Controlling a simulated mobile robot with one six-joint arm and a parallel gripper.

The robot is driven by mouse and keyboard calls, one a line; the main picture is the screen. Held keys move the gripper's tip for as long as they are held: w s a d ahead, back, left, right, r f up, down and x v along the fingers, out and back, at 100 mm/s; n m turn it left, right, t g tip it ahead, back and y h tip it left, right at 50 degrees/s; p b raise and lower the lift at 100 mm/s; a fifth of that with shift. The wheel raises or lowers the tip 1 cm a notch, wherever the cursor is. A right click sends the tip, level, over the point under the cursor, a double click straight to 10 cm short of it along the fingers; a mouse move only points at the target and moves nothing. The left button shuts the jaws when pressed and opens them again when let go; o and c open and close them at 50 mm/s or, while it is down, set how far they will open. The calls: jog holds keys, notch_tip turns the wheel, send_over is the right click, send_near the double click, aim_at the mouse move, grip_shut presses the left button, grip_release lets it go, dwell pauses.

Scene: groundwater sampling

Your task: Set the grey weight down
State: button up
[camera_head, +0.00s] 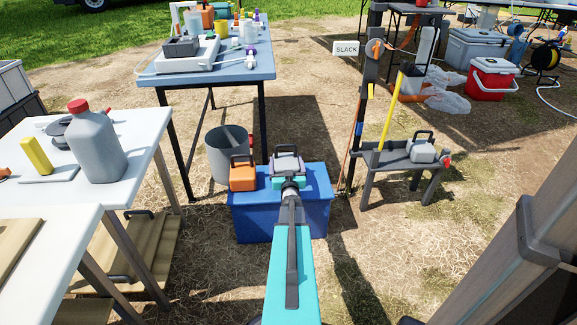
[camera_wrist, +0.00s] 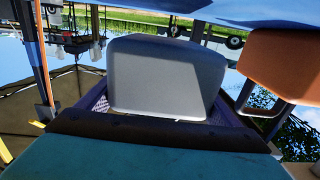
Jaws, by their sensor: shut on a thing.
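The grey weight (camera_head: 287,163), a block with a dark handle, is in my gripper (camera_head: 289,180) over the right part of the blue box (camera_head: 282,215). My gripper is shut on it. In the wrist view, which is upside down, the grey weight (camera_wrist: 166,78) fills the middle and the blue surface (camera_wrist: 250,10) shows at the top. A strip of background shows between them, so the weight appears slightly above the surface. An orange weight (camera_head: 243,174) stands on the box just left of it and also shows in the wrist view (camera_wrist: 280,65).
A grey bucket (camera_head: 229,150) stands behind the box. A small bench (camera_head: 388,158) at right holds another pale weight (camera_head: 421,150). White tables stand at left, one with a grey jug (camera_head: 95,145). A blue table (camera_head: 215,75) is behind. A post (camera_head: 366,100) rises right of the box.

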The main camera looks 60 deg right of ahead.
jog(key=shift+r, duration=0.15)
jog(key=shift+f+b, duration=0.8)
jog(key=shift+f, duration=0.85)
jog(key=shift+f, duration=0.15)
jog(key=o, duration=2)
jog(key=shift+f, duration=0.2)
jog(key=shift+s+a+r, duration=0.1)
jog(key=shift+r, duration=0.1)
jog(key=shift+p+v, duration=1.1)
jog(key=shift+v, duration=4.85)
